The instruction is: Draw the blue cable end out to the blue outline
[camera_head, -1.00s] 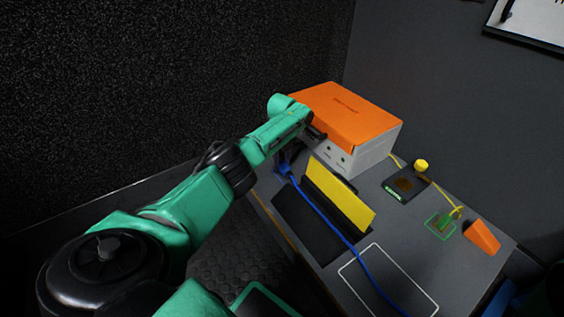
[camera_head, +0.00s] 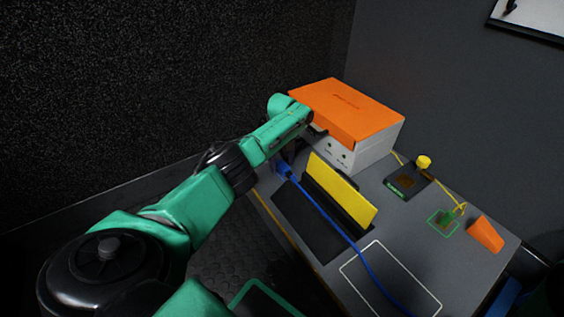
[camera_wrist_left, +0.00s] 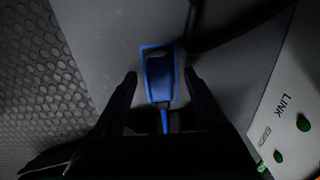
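The blue cable end (camera_wrist_left: 158,78) lies on the grey top inside the blue outline (camera_wrist_left: 144,60), seen in the left wrist view. In the head view the blue cable end (camera_head: 284,168) shows just below my left gripper (camera_head: 289,154), whose fingers are mostly hidden by the arm. In the wrist view the fingers of my left gripper (camera_wrist_left: 160,80) stand on either side of the cable end, with a gap on both sides. The blue cable (camera_head: 330,220) runs past the yellow plate toward the front right. My right gripper is not in view.
A grey box with an orange lid (camera_head: 350,110) stands close behind my left gripper. A yellow upright plate (camera_head: 341,190) stands beside the cable on a dark patch. A white outline (camera_head: 350,277), a yellow cable (camera_head: 440,190) and an orange wedge (camera_head: 485,235) are to the right.

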